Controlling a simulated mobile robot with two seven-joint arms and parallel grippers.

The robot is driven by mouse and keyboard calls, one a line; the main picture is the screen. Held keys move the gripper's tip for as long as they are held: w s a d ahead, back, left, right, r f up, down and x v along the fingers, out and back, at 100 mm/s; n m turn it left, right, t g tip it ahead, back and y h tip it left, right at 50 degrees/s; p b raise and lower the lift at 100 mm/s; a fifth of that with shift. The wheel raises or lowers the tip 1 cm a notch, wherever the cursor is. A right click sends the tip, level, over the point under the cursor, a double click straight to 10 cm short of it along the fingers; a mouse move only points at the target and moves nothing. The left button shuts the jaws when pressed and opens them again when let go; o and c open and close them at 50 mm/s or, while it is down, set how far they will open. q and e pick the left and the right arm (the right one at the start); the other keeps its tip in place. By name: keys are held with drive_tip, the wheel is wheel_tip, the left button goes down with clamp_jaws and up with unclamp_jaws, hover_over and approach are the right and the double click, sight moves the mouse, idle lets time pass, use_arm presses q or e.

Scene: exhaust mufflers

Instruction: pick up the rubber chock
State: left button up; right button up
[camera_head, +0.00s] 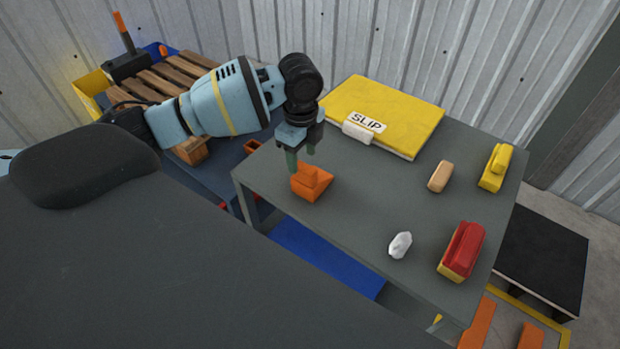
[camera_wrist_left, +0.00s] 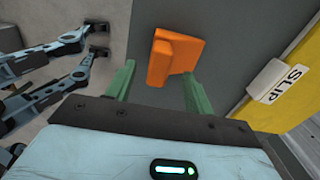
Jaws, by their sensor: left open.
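The rubber chock is most likely the orange wedge-shaped block (camera_head: 311,183) near the left edge of the grey table (camera_head: 350,230). It also shows in the left wrist view (camera_wrist_left: 175,55), just beyond the fingertips. My left gripper (camera_head: 302,158) is open, pointing down above the chock, its green fingers near the top of it. In the left wrist view the two fingers (camera_wrist_left: 157,82) stand apart, one to each side of the chock's near end. I cannot tell whether they touch it. My right gripper does not show in the head view.
A yellow pad (camera_head: 385,110) with a SLIP label (camera_head: 365,121) lies at the table's back. A tan block (camera_head: 440,176), a yellow block (camera_head: 496,167), a red-and-yellow block (camera_head: 461,251) and a white lump (camera_head: 400,245) stand to the right. The middle of the table is clear.

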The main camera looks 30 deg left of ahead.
sight(305, 166)
use_arm(q)
drive_tip(key=shift+w+f, duration=0.15)
drive_tip(key=shift+f, duration=0.25)
drive_tip(key=shift+d+f, duration=0.2)
drive_tip(key=shift+f, duration=1.1)
drive_tip(key=shift+d+f, duration=0.15)
drive_tip(key=shift+f, duration=1.1)
drive_tip(key=shift+s, duration=0.2)
drive_tip(key=shift+c, duration=0.3)
clamp_jaws()
